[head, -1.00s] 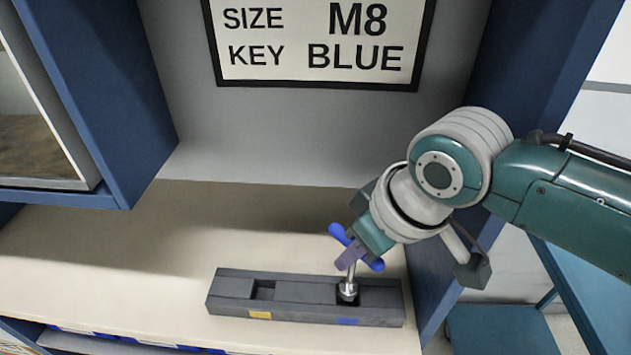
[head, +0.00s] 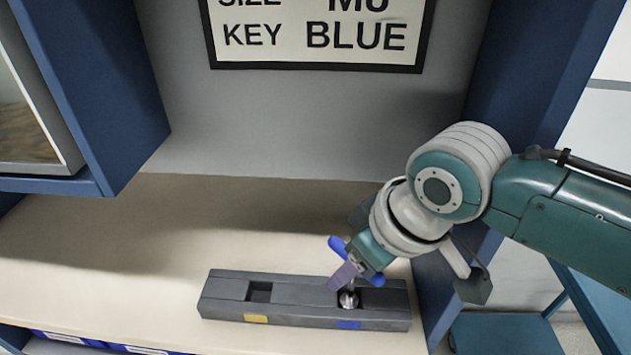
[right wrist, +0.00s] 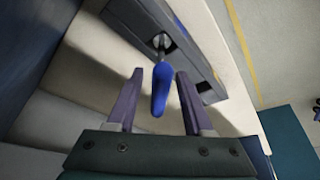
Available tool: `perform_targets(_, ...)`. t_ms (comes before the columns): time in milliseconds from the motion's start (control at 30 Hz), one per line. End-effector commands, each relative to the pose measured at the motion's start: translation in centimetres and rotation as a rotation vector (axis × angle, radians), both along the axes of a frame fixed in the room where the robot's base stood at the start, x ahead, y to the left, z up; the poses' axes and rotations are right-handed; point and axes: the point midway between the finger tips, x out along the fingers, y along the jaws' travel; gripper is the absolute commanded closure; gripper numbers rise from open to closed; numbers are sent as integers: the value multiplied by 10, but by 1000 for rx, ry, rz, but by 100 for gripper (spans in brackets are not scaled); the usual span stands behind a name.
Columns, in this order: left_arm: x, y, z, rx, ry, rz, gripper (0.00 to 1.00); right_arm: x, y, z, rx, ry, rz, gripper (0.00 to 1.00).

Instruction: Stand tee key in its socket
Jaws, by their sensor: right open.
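The tee key has a blue cross handle (head: 338,244) and a metal shaft with a round lower end (head: 348,299). The lower end sits at the right-hand opening of the dark grey socket block (head: 300,291), above a blue tag (head: 348,325); how deep it sits I cannot tell. My right gripper (head: 343,274) is open, its purple fingers low at the key just above the block. In the right wrist view the blue handle (right wrist: 161,90) lies between the two spread fingers (right wrist: 160,76), with a gap on each side. My left gripper is not in view.
The block's left opening (head: 260,292) is empty, with a yellow tag (head: 256,319) below. A sign (head: 318,35) reading KEY BLUE hangs on the back wall. The pale bench top (head: 110,245) is clear to the left. A blue side panel (head: 440,300) stands close right.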

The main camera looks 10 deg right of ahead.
Motion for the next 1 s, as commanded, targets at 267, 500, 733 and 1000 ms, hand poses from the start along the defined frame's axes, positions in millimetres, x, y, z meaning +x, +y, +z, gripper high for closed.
perform_targets(267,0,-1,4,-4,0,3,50,0,0,7,1,-2,0,49)
perform_targets(500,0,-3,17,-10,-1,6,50,-13,-7,43,1,-3,2,49)
perform_targets(733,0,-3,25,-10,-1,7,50,-28,-16,86,-1,-3,1,49)
perform_targets(1000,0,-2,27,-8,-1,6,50,-39,-21,112,0,-1,0,49)
